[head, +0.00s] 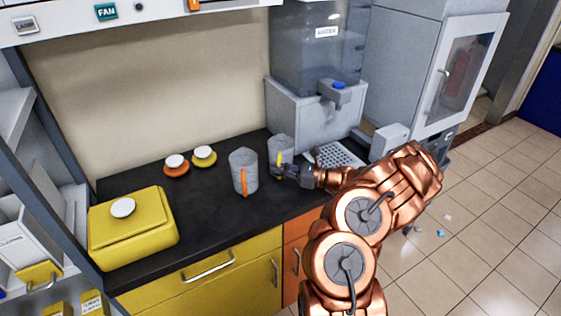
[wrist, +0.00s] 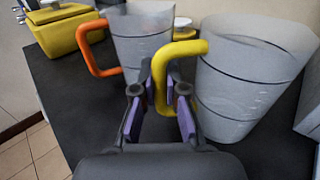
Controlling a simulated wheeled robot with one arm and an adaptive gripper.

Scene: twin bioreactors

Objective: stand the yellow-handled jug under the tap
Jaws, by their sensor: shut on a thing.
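The yellow-handled jug (head: 281,150) stands upright on the dark counter, left of the water dispenser. It fills the right of the wrist view (wrist: 245,85), with its yellow handle (wrist: 171,75) towards me. My gripper (head: 284,171) is shut on the yellow handle; in the wrist view its two fingers (wrist: 160,105) lie on either side of it. The tap (head: 338,88) with a blue top sits on the dispenser (head: 317,55), to the right of the jug. A perforated drip tray (head: 338,155) lies below the tap and looks empty, partly hidden by my arm.
An orange-handled jug (head: 243,172) stands close by on the left, its handle near my fingers in the wrist view (wrist: 95,48). Orange (head: 176,168) and yellow (head: 204,157) lids lie behind it. A yellow box (head: 133,229) sits at the counter's left end.

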